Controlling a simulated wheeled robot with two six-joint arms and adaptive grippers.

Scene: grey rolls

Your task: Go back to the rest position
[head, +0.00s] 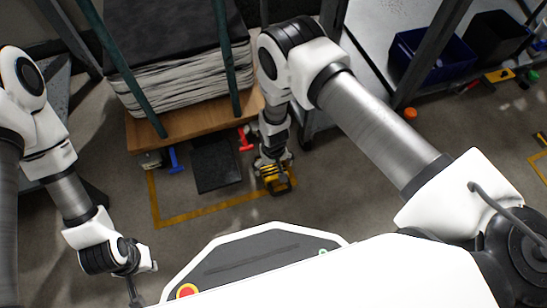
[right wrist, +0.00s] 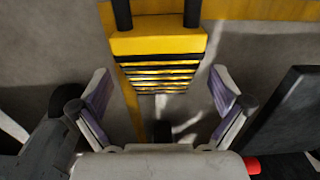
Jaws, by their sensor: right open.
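My right gripper (head: 270,160) reaches down to the floor in the middle of the head view. In the right wrist view its two fingers (right wrist: 160,95) stand wide apart with nothing held between them. A yellow and black slatted object (head: 275,183) lies just beyond the fingertips; it also shows in the right wrist view (right wrist: 158,45). I cannot tell whether the fingers touch it. My left gripper (head: 135,275) hangs at the lower left of the head view, partly cut off by the bottom edge, so its opening is not clear.
A wooden-based cart (head: 180,130) with green posts carries a stack of grey material (head: 180,85). A black flat panel (head: 216,162), a blue tool (head: 175,159) and a red tool (head: 245,140) lie by it. A blue bin (head: 425,55) is at right. Yellow tape (head: 185,217) marks open floor.

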